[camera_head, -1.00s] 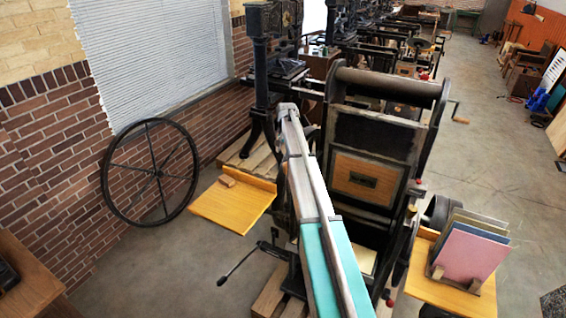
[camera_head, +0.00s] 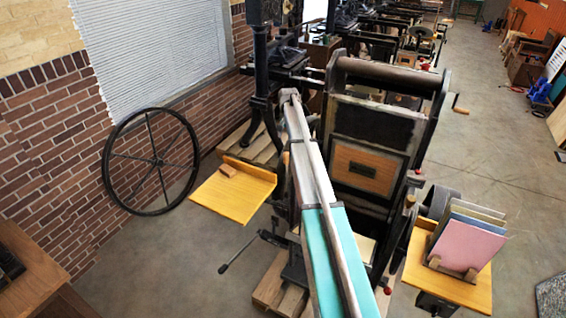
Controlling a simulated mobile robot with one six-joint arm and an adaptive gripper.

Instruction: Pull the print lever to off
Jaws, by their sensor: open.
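A large dark hand press (camera_head: 372,128) stands in the middle, with a wood-coloured panel on its upright face. A thin metal lever with a black grip (camera_head: 223,268) sticks out low on its left, slanting down away from the press. Red-knobbed handles (camera_head: 388,291) show on its right side. No label shows, so I cannot tell for sure which is the print lever. A long grey and teal link, probably my own arm, hides the press's front left part. My gripper is not visible, and nothing shows it touching a lever.
A yellow board (camera_head: 232,197) juts out left of the press. Another yellow board (camera_head: 421,262) on the right holds several coloured plates (camera_head: 465,247). A spoked wheel (camera_head: 150,162) leans at the brick wall. A wooden cabinet (camera_head: 28,262) stands lower left. Floor is clear around the black-gripped lever.

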